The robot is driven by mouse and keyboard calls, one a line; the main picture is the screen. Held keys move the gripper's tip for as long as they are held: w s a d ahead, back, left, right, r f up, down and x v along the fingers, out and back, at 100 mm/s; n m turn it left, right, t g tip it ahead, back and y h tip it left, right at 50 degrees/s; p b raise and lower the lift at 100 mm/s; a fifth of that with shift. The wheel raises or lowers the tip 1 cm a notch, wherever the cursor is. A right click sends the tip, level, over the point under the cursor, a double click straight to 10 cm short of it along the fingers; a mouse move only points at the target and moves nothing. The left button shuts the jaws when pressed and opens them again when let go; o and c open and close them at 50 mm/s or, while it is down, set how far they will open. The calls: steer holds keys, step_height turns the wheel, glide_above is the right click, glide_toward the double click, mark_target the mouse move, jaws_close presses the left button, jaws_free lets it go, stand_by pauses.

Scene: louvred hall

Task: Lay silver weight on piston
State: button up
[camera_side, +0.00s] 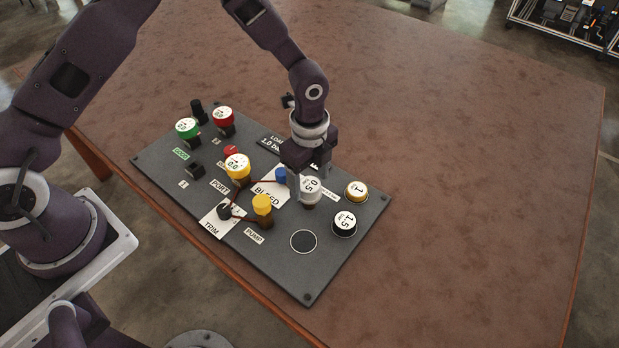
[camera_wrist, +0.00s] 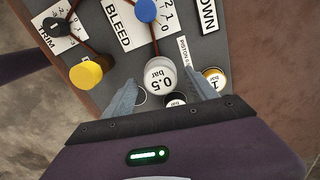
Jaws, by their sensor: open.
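The silver weight (camera_side: 311,188), a pale cylinder with a white 0.5 bar top, stands upright on the grey panel beside the piston label; it also shows in the wrist view (camera_wrist: 160,77). It looks raised above the panel. The piston is not visible as a separate part; the weight covers the spot by its label (camera_wrist: 184,52). My gripper (camera_side: 309,180) is open and pointing down, with one finger on each side of the silver weight. The wrist view shows the fingertips (camera_wrist: 160,84) flanking it, with seeming gaps.
A gold weight (camera_side: 356,191) and a black weight (camera_side: 345,222) stand to the right. An empty dark ringed circle (camera_side: 303,240) lies nearer the front. The table's right side is clear.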

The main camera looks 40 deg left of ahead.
step_height(320, 180, up, 12)
step_height(320, 180, up, 9)
steer(key=n+t, duration=0.1)
steer(key=n, duration=0.3)
glide_above(309, 184)
steer(key=s+a, duration=0.4)
steer(key=s+a+r+n+t+y, duration=0.1)
steer(key=s+a+r+n+t, duration=0.1)
steer(key=s+a+r+n, duration=0.35)
steer(key=s+a+r+n+t+h, duration=0.1)
steer(key=s+r+n+t, duration=0.1)
steer(key=s+n, duration=0.8)
steer(key=s+r, duration=0.1)
steer(key=s, duration=0.4)
steer(key=shift+s+r+t, duration=0.2)
steer(key=shift+r+t, duration=0.05)
steer(key=shift+t, duration=0.05)
